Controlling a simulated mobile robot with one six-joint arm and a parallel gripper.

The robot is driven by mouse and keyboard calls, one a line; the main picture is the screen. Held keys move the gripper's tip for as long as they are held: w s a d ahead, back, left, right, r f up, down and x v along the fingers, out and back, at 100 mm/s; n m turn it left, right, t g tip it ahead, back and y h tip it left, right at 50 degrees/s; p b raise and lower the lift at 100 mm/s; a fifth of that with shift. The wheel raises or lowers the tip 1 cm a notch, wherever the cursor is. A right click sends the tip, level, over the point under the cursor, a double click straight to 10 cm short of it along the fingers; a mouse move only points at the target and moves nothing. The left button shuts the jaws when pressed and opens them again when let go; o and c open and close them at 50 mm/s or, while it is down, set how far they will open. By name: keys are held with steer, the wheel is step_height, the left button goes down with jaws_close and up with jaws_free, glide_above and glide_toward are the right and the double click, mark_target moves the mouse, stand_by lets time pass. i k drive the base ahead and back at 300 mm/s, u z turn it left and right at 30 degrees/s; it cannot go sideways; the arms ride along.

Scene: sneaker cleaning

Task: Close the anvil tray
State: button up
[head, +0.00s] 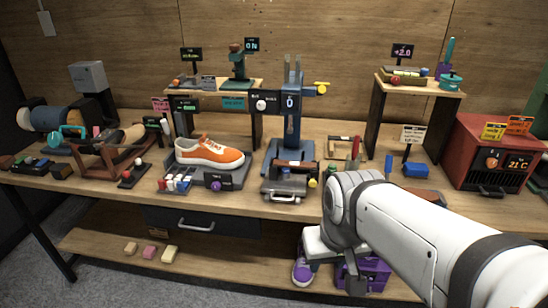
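The blue press (291,130) stands upright at the middle of the workbench. At its foot, a grey tray unit (290,182) with a metal front handle reaches toward the bench's front edge; I take this to be the anvil tray. It seems to stick out in front of the press column, but how far it is open is hard to tell. My gripper (318,246) is below and to the right of the tray, in front of the bench edge and apart from the tray.
An orange sneaker (209,152) sits on a dark stand left of the press. A yellow knob (313,183) is at the tray's right side. A purple shoe (302,270) and purple box (372,274) are on the lower shelf near my arm. A red oven (494,152) stands right.

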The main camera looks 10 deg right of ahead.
mark_target(293, 184)
steer(key=u, duration=0.05)
steer(key=i, duration=1)
steer(key=z, duration=0.65)
steer(key=k, duration=1.4)
steer(key=u, duration=0.55)
steer(key=i, duration=1)
steer(key=u, duration=0.05)
